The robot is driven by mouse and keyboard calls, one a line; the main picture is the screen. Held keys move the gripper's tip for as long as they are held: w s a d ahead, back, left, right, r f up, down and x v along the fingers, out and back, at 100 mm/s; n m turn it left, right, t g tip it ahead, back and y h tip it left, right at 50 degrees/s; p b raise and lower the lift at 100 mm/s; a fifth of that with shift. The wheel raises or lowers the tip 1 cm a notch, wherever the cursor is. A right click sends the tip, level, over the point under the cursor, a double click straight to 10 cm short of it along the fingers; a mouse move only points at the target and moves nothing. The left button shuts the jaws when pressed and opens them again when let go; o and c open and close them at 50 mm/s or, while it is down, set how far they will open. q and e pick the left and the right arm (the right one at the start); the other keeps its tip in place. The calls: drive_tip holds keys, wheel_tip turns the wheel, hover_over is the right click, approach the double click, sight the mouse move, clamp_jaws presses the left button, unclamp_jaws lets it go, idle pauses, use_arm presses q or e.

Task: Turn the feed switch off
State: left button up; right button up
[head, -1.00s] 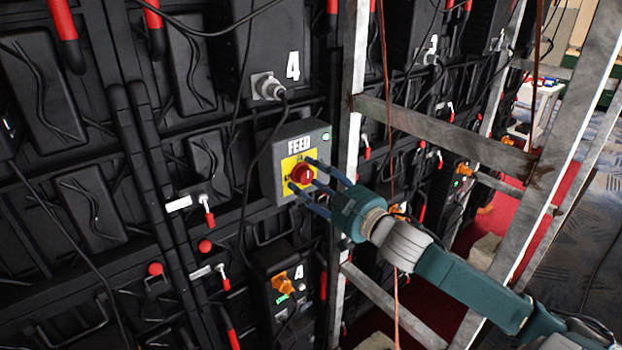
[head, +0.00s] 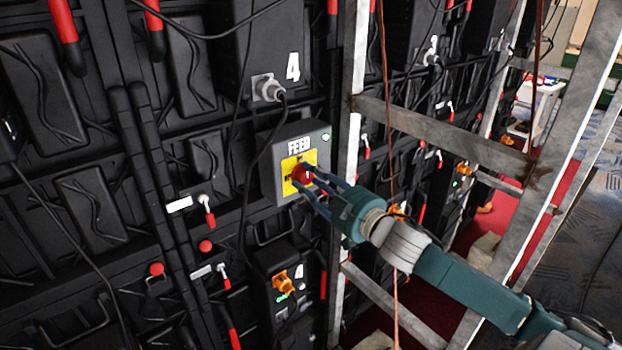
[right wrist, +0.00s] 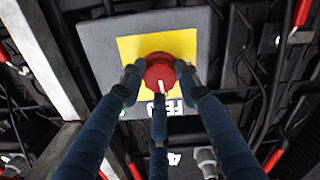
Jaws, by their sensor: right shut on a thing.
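The feed switch is a grey box (head: 320,138) labelled FEED, with a yellow plate (head: 289,163) and a red round knob (head: 302,175), in the middle of the head view. My right gripper (head: 305,177) reaches it from the lower right, its blue fingers shut around the knob. In the right wrist view the fingers touch the red knob (right wrist: 160,72) from the sides and from below, over the yellow plate (right wrist: 185,45). A white mark shows on the knob's face. The fingers hide part of the plate's lettering. My left gripper is not in view.
A metal frame upright (head: 350,120) stands just right of the switch box, and a crossbar (head: 440,132) runs above my right arm. A black cable (head: 262,160) hangs along the box's left side. Black panels with red handles (head: 153,20) fill the left.

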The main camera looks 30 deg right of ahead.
drive_tip(key=n+p, duration=0.1)
drive_tip(key=n, duration=0.2)
drive_tip(key=shift+r, duration=0.1)
drive_tip(key=n+p, duration=0.1)
drive_tip(key=n, duration=0.4)
drive_tip(key=shift+p, duration=0.4)
drive_tip(key=n+p, duration=0.1)
drive_tip(key=n, duration=0.3)
drive_tip(key=shift+n, duration=2.2)
drive_tip(key=shift+f, duration=0.2)
drive_tip(key=o, duration=1.1)
